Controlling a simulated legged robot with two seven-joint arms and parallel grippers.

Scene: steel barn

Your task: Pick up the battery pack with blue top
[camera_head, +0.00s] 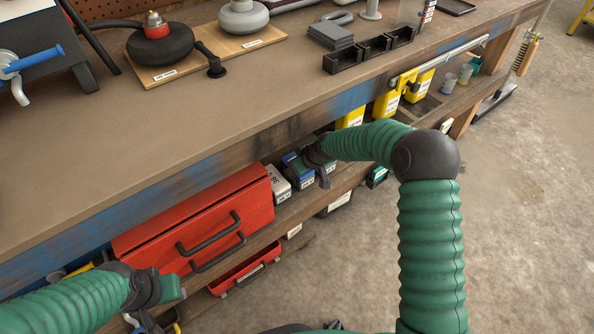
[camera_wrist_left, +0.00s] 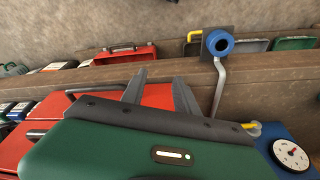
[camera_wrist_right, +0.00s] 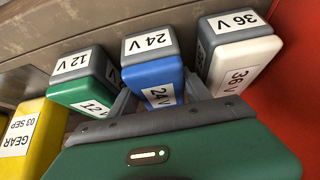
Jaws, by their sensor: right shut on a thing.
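The battery pack with the blue top (camera_wrist_right: 152,78) stands between a green-topped 12 V pack (camera_wrist_right: 85,82) and a white-topped 36 V pack (camera_wrist_right: 238,50) in the right wrist view. It has a grey part and 24 V labels. My right gripper (camera_wrist_right: 158,100) is shut on it, one finger at each side, with the palm close. The blue pack (camera_head: 297,170) also shows on the shelf under the bench in the head view, partly hidden by my right gripper. My left gripper (camera_wrist_left: 160,90) is open and empty, near the red toolbox (camera_head: 205,215).
Yellow containers (camera_head: 388,103) stand further right on the shelf; one (camera_wrist_right: 30,135) is close beside the green pack. The bench top (camera_head: 210,115) overhangs the shelf. A blue-handled crank (camera_wrist_left: 220,43) is near my left gripper.

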